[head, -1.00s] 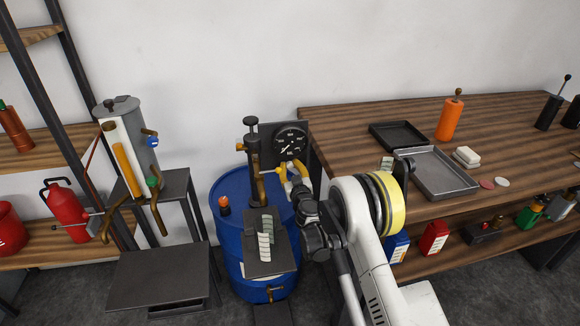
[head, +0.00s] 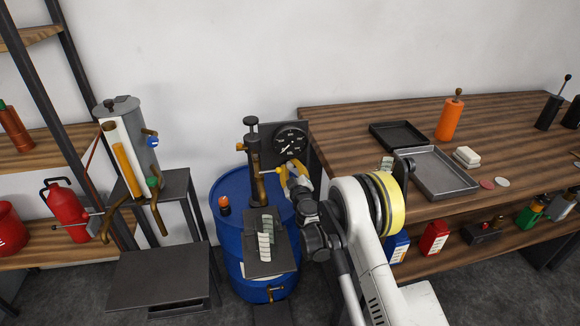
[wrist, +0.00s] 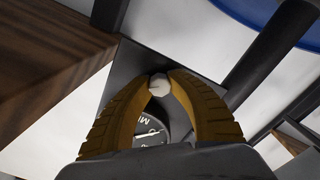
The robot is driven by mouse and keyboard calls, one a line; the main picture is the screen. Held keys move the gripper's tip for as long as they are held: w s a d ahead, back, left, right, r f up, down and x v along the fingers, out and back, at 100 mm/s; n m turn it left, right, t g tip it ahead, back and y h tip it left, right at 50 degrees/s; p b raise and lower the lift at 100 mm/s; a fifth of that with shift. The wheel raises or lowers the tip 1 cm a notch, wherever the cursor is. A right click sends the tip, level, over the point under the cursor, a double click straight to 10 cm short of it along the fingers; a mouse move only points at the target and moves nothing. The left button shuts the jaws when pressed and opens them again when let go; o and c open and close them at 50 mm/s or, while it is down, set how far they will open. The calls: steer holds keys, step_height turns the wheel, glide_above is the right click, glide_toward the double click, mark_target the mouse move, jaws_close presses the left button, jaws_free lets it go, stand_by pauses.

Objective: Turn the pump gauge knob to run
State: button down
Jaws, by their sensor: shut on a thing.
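The pump gauge (head: 290,142) has a round black dial with white markings on a dark plate behind the blue drum. My gripper (head: 292,174) is just below the dial in the head view, its yellow fingers in front of the plate. In the wrist view my gripper (wrist: 160,88) is shut with its two fingertips on either side of a small pale knob (wrist: 159,85). Part of the gauge dial (wrist: 150,133) shows between the fingers, with the rest hidden by them. The knob's setting cannot be read.
The pump (head: 254,160) stands upright on the blue drum (head: 228,215), just left of my gripper. A wooden bench (head: 350,115) with trays is close on the right. A grey tank (head: 135,125) stands on a stand at left.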

steer(key=c, duration=1.2)
jaws_free()
steer(key=v, duration=0.7)
steer(key=shift+s, duration=0.25)
steer(key=shift+d, duration=0.1)
